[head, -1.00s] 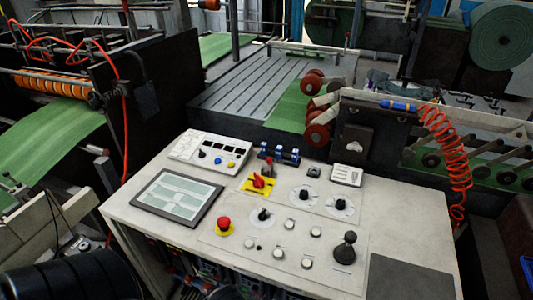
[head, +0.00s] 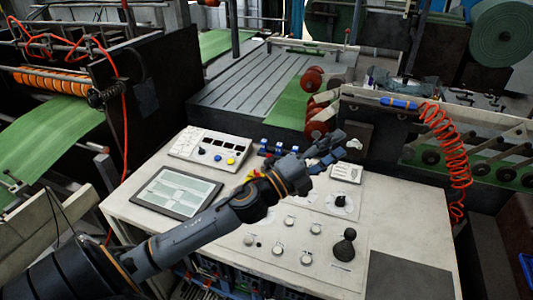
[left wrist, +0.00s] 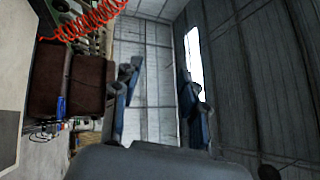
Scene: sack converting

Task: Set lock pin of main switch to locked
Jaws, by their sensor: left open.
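The main switch (head: 256,173), a red handle on a yellow plate, is on the control panel in the head view. My left arm covers most of it, and only small red and yellow bits show. I cannot make out its lock pin or how the pin is set. My left gripper (head: 334,146) is open and empty above the panel's back right part, beyond the switch and pointing away from it. In the left wrist view its two fingers (left wrist: 160,85) are apart with nothing between them. My right gripper is not in view.
The white panel carries a tablet screen (head: 177,192), a button box (head: 210,149), a black joystick (head: 344,246) and several knobs. A dark box (head: 362,140) stands behind. A coiled red hose (head: 447,145) hangs at the right. The panel's front right is clear.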

